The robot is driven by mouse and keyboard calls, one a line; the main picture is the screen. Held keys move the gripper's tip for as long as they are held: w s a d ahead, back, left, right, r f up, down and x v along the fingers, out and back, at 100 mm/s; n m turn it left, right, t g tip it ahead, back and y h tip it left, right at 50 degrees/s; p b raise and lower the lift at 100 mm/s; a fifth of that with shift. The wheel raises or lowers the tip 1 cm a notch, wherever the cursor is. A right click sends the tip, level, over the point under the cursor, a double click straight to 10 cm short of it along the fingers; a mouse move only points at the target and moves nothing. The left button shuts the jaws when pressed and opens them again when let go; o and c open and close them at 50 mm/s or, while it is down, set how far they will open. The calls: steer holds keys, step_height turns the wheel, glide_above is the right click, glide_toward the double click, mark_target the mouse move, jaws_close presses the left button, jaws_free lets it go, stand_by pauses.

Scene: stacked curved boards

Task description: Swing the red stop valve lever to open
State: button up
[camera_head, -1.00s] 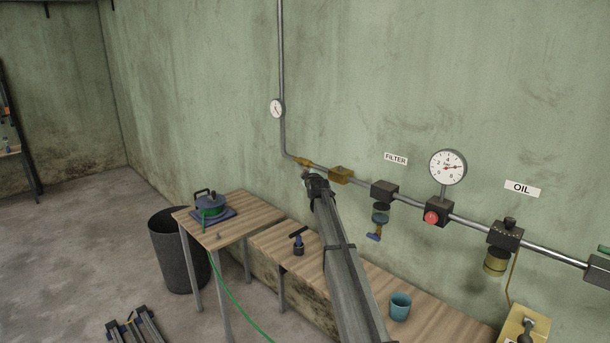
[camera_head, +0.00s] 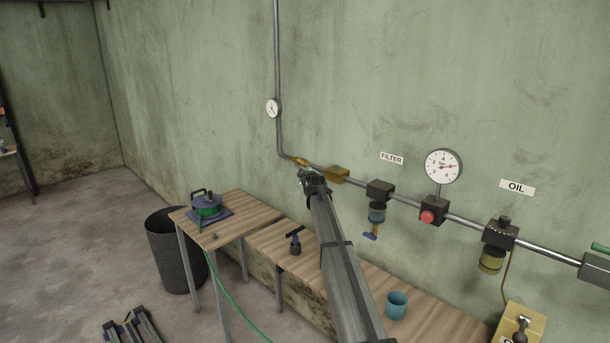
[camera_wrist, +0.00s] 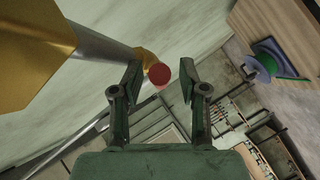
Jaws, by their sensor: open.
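My gripper (camera_head: 311,180) is just in front of the wall pipe, near a brass fitting (camera_head: 300,161) and left of a brass block (camera_head: 336,174). In the wrist view its two fingers (camera_wrist: 161,68) are apart, with nothing clamped. A round red end (camera_wrist: 160,75), which looks like part of the red lever, shows between the fingertips. I cannot tell its depth or whether a finger touches it. A gold fitting (camera_wrist: 146,58) on the pipe is just behind it. No red lever shows near the gripper in the head view; the gripper may hide it.
The grey pipe (camera_head: 460,221) runs along the wall with a pressure gauge (camera_head: 443,167), a red button (camera_head: 428,217) and the filter bowl (camera_head: 377,213). Below are the wooden bench (camera_head: 425,318), a blue cup (camera_head: 397,304) and a hose reel (camera_head: 208,206) on a table.

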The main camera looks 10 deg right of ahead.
steer(key=v, duration=0.7)
steer(key=shift+s, duration=0.25)
steer(key=shift+a+r, duration=0.1)
